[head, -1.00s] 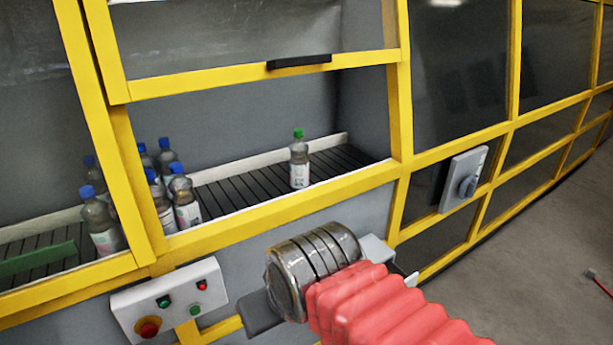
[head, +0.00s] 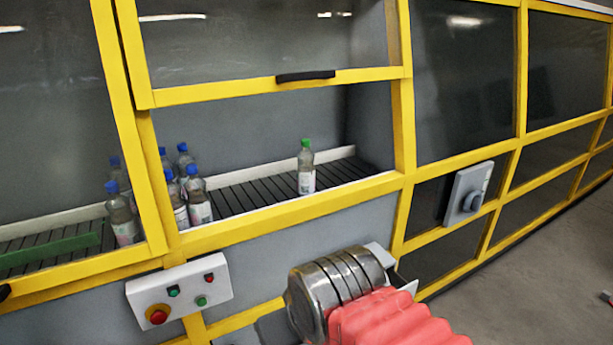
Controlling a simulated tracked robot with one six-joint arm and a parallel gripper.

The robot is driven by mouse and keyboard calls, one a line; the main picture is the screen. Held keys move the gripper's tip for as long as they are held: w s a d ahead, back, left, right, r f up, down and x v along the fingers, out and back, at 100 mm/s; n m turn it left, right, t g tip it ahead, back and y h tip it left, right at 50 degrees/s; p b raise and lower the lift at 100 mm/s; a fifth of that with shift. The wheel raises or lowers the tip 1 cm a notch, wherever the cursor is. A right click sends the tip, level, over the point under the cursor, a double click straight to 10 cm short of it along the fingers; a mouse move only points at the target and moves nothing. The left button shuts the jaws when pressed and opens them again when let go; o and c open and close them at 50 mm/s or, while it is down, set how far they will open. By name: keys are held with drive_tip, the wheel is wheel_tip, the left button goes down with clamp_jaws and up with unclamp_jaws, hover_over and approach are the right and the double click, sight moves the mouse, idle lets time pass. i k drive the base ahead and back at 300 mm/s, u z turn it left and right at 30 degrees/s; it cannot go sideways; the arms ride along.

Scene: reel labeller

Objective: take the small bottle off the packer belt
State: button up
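A small clear bottle with a green cap and white label (head: 306,168) stands upright and alone on the dark slatted belt (head: 255,193), inside the open hatch. My gripper (head: 338,290) is at the lower middle, behind a silver wrist and red ribbed sleeve. It is outside the machine, below the hatch sill and apart from the bottle. Its fingertips are mostly hidden, so I cannot tell whether it is open or shut.
Several blue-capped bottles (head: 198,203) crowd the belt's left end, partly behind a yellow post (head: 160,170). The raised window's yellow lower bar (head: 220,90) has a black handle.

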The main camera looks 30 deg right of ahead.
sight(305, 170)
drive_tip(key=u, duration=0.25)
drive_tip(key=i, duration=1)
